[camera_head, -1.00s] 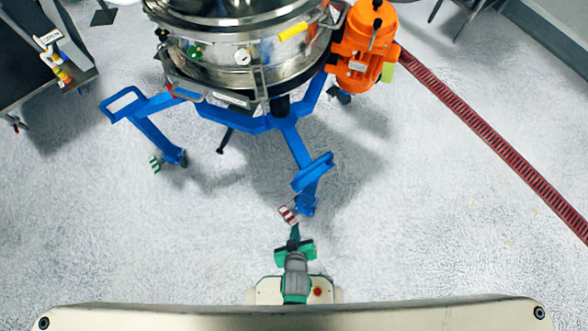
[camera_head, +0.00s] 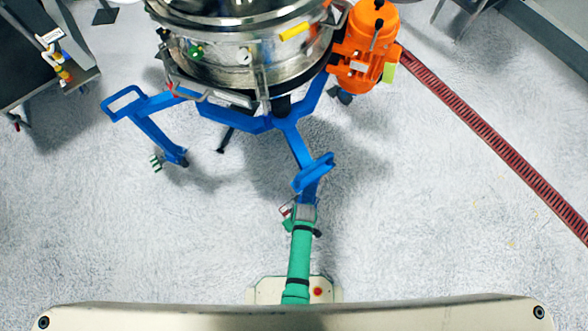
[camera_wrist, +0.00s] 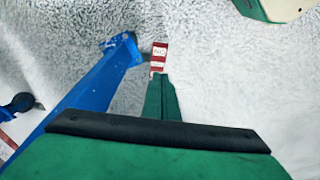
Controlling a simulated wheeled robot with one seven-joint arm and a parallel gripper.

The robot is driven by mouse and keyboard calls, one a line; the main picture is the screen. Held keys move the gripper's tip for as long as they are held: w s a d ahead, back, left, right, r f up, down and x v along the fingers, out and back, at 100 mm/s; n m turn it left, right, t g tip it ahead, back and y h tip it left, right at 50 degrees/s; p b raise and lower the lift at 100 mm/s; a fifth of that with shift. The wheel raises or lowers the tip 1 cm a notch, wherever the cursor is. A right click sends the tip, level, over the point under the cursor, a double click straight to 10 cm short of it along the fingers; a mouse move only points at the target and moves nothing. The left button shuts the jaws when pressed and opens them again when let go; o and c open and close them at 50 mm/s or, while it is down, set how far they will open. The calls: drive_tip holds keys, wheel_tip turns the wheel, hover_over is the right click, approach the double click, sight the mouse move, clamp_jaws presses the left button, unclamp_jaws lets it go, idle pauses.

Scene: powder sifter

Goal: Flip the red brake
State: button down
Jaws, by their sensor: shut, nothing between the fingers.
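The red brake, a red-and-white striped pedal (camera_head: 287,209), sits at the foot of the near blue leg (camera_head: 308,172) of the sifter stand. My arm partly covers it in the head view. In the wrist view the striped pedal (camera_wrist: 159,57) lies just beyond the tips of my green gripper (camera_wrist: 159,80). The fingers are shut with nothing between them. The tips overlap the pedal's near end in the picture; whether they touch it I cannot tell.
The steel sifter (camera_head: 240,62) stands above the blue frame, with an orange motor (camera_head: 366,50) at its right. A green-and-white brake (camera_head: 155,162) is at the left leg. A red cable track (camera_head: 490,135) crosses the right floor. A dark cart (camera_head: 30,75) stands upper left.

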drive_tip(key=shift+d, duration=0.1)
drive_tip(key=f, duration=0.7)
drive_tip(key=w+f, duration=0.1)
drive_tip(key=f, duration=0.3)
drive_tip(key=shift+a+f, duration=0.35)
drive_tip(key=shift+a, duration=0.05)
drive_tip(key=shift+s+d+f, duration=0.15)
drive_tip(key=shift+f, duration=0.8)
